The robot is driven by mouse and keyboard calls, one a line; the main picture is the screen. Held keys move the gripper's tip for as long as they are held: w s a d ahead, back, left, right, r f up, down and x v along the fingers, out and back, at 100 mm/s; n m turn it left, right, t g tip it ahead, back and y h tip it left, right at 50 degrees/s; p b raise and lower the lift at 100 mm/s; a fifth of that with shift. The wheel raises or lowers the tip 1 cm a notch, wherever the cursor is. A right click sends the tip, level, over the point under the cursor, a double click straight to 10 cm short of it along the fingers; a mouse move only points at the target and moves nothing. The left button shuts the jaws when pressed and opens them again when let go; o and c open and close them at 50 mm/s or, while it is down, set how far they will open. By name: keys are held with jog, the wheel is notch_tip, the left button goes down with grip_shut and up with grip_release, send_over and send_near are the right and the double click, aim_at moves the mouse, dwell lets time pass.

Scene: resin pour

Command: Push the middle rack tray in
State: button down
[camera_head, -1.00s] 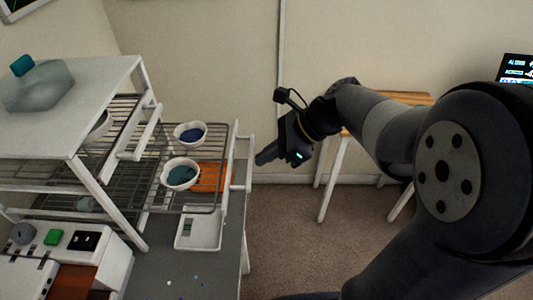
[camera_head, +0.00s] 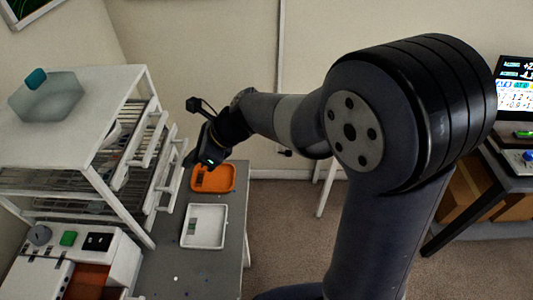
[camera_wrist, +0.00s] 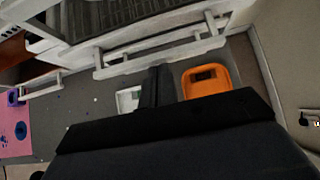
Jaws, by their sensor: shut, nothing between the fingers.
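The white drying rack (camera_head: 118,207) stands at the left with wire trays inside. The middle rack tray's white front and handle (camera_head: 166,178) now sit close to the rack's front posts. I cannot tell whether it is fully seated. The bowls on this tray are hidden. My gripper (camera_head: 187,162) is shut and empty, right in front of that handle. In the wrist view the closed dark fingers (camera_wrist: 157,75) point at the white handle bar (camera_wrist: 170,52); contact is unclear.
Below lie an orange tray (camera_head: 213,178) and a white tray (camera_head: 204,240) on the grey bench (camera_head: 215,273). A machine (camera_head: 85,248) stands at the lower left.

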aim_at(180, 161)
jog(key=a, duration=0.3)
jog(key=shift+w+p, duration=0.1)
jog(key=shift+p, duration=0.2)
jog(key=shift+a+r, duration=0.1)
jog(key=shift+w, duration=0.1)
